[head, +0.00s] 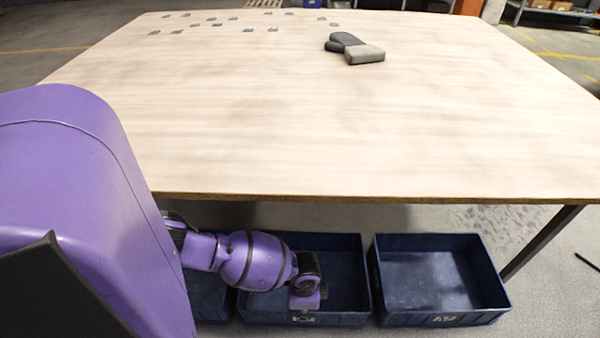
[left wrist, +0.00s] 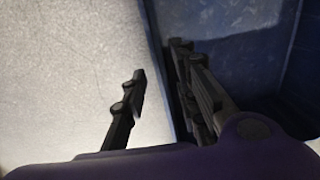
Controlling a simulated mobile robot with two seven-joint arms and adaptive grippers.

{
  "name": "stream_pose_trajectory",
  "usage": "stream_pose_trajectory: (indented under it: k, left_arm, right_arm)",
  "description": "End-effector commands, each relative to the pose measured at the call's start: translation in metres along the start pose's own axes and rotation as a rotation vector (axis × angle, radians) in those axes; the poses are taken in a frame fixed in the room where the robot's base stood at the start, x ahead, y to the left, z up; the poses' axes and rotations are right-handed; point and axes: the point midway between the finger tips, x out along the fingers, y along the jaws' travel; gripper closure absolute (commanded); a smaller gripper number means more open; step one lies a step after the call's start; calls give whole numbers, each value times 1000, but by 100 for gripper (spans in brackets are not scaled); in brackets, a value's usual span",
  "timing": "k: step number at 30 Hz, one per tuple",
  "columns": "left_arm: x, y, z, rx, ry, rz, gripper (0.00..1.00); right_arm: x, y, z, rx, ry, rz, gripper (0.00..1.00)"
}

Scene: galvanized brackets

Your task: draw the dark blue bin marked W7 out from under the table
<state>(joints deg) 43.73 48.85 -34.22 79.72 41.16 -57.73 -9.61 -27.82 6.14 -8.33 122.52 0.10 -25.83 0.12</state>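Three dark blue bins stand on the floor at the table's near edge: a left one (head: 212,302) mostly behind my arm, a middle one (head: 345,275) and a right one (head: 440,280). The middle and right bins have small pale labels on their front walls; I cannot read either. My left gripper (head: 305,302) is at the middle bin's front wall. In the left wrist view its fingers (left wrist: 160,95) are apart, one over the floor side and one on the bin's inner side, with the wall (left wrist: 163,70) between; a gap shows outside the wall. My right gripper is out of view.
The pale wooden table (head: 330,130) overhangs the bins. A table leg (head: 540,242) stands right of the bins. Bare floor shows at right.

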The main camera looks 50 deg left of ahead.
Motion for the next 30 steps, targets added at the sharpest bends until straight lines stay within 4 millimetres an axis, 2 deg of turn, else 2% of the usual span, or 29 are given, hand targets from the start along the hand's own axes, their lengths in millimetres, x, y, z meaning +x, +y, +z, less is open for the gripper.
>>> stream_pose_trajectory:
  k: [9,21,25,30]
  left_arm:
    - [4,1,0,0,2,1,73]
    - [62,2,0,0,1,2,73]
    - [73,1,-1,0,3,1,73]
    - [78,1,-1,0,4,0,73]
  right_arm:
    - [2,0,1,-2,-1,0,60]
    - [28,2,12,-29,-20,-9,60]
    - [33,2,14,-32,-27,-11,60]
    - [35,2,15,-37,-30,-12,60]
